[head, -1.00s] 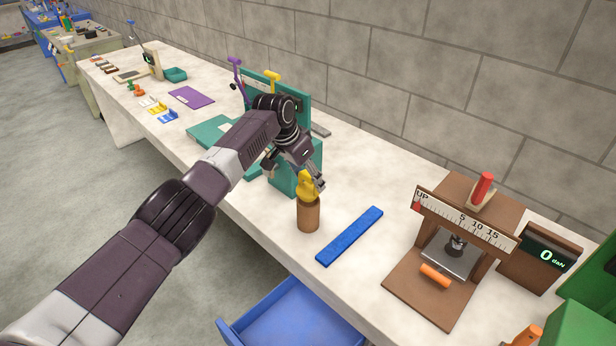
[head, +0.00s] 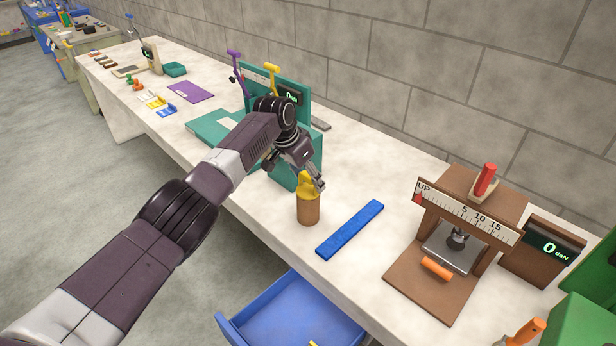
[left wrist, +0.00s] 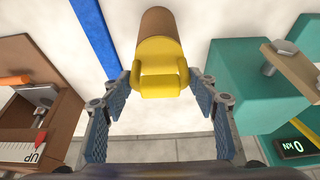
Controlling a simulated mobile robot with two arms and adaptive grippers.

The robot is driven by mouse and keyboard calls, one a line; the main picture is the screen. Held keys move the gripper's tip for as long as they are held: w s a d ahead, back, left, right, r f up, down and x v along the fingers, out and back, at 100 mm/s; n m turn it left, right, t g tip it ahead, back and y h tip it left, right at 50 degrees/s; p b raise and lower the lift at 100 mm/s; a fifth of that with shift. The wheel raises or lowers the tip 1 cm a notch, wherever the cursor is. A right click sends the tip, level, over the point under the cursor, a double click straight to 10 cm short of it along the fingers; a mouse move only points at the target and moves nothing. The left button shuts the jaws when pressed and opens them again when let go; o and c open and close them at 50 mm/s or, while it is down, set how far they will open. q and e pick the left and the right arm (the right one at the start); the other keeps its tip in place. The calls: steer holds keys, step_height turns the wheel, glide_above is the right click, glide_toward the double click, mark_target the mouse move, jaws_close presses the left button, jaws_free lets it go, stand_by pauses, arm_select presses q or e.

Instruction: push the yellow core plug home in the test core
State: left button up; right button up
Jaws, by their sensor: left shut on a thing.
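The yellow core plug (head: 306,184) sits at the top of the brown, upright cylindrical test core (head: 308,211), which stands on the white bench. Its wide yellow part meets the core's top; how deep it goes inside is hidden. My left gripper (head: 317,184) is at the plug, shut on it. In the left wrist view the plug (left wrist: 160,70) lies between my two blue-padded fingers, with the brown core (left wrist: 157,24) beyond it. My right gripper is not in view.
A blue strip (head: 350,230) lies right of the core. A brown press with a scale (head: 465,213) and a display reading 0 (head: 548,249) stands farther right. A teal device (head: 308,150) is behind my gripper. An open blue drawer (head: 290,318) juts out below.

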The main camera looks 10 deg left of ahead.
arm_select(q)
steer(key=o, duration=1.2)
steer(key=shift+f, duration=0.1)
steer(key=shift+o, duration=0.2)
steer(key=v, duration=1.2)
